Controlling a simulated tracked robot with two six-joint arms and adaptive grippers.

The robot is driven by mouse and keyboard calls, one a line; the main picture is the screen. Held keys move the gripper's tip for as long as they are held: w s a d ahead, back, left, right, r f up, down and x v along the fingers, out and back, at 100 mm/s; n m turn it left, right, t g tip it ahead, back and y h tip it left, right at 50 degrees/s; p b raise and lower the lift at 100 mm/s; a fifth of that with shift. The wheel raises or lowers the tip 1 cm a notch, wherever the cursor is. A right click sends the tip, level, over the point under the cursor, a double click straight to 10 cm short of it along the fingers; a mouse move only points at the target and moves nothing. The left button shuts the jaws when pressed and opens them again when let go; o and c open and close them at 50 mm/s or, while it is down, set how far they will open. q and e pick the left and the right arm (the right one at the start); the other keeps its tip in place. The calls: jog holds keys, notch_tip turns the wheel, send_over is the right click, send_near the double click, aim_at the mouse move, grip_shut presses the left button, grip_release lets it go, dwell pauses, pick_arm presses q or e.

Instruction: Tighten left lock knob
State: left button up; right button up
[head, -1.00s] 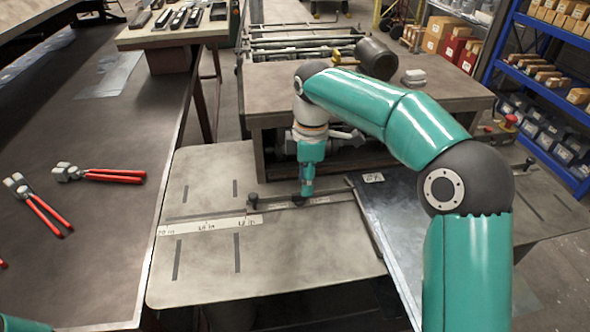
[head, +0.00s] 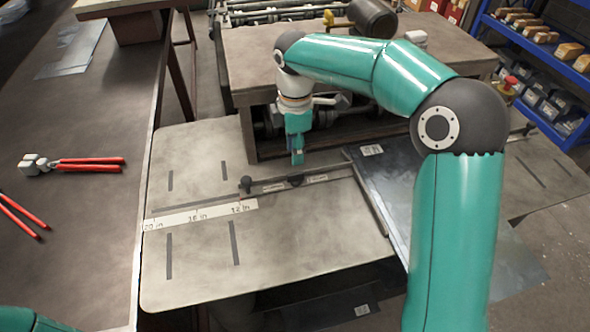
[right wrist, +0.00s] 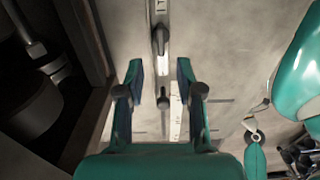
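The left lock knob (head: 246,183), small and dark, stands upright at the left end of the grey fence bar (head: 325,177). The right lock knob (head: 296,180) sits further right on the same bar. My right gripper (head: 297,158) hangs above and behind the right knob, apart from it. In the right wrist view, this gripper (right wrist: 160,70) has its fingers spread with nothing between the tips. The left knob (right wrist: 163,102) shows lower between the fingers, and the right knob (right wrist: 160,40) shows beyond the tips. My left gripper is out of the head view.
The white ruler strip (head: 200,214) lies on the slotted grey plate (head: 200,270). A heavy workbench (head: 240,50) stands close behind the gripper. A sheet-metal piece (head: 390,180) lies right of the fence. Red-handled tools (head: 90,164) lie on the left table (head: 80,240).

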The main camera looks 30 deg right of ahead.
aim_at(296, 173)
notch_tip(296, 173, down, 8)
jog(key=shift+s+r, duration=0.1)
jog(key=shift+r, duration=0.15)
jog(key=shift+c, duration=0.3)
grip_shut()
